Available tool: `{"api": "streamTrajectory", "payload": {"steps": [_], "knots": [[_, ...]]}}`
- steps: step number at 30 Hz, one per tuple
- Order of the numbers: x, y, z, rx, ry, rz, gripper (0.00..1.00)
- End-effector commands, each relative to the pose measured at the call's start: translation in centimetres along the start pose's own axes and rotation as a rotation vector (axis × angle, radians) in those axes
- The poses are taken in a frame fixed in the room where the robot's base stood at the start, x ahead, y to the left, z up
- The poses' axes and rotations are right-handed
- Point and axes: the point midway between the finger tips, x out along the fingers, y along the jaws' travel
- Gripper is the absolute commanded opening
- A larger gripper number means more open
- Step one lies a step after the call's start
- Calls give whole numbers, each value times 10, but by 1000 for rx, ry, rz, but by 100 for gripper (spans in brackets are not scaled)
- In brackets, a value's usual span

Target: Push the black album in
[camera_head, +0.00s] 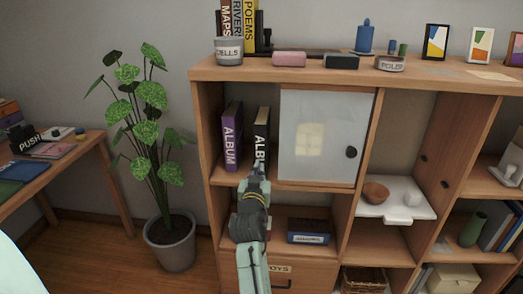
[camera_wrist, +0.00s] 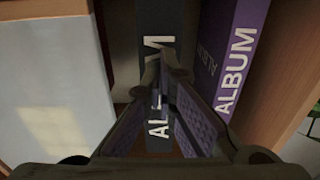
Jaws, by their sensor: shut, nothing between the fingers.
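The black album (camera_head: 262,122) stands upright in the upper left compartment of the wooden shelf unit (camera_head: 205,130), with ALBUM in white letters on its spine. A purple album (camera_head: 232,135) stands to its left, with a gap between them. My gripper (camera_head: 259,167) is shut and empty, in front of the lower part of the black album's spine and hiding it. In the wrist view the black album (camera_wrist: 167,18) is straight behind my gripper (camera_wrist: 163,62), and the purple album (camera_wrist: 240,50) is on the right. I cannot tell whether the fingertips touch the spine.
A dark box (camera_head: 309,232) lies on the shelf below. A potted plant (camera_head: 170,240) stands left of the unit.

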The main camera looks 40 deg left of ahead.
Motion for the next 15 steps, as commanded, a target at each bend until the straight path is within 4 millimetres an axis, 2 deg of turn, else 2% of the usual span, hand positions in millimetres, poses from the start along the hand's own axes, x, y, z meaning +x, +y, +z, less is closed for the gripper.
{"api": "streamTrajectory", "payload": {"steps": [15], "knots": [[27, 1, 1, 0, -2, 2, 0]]}}
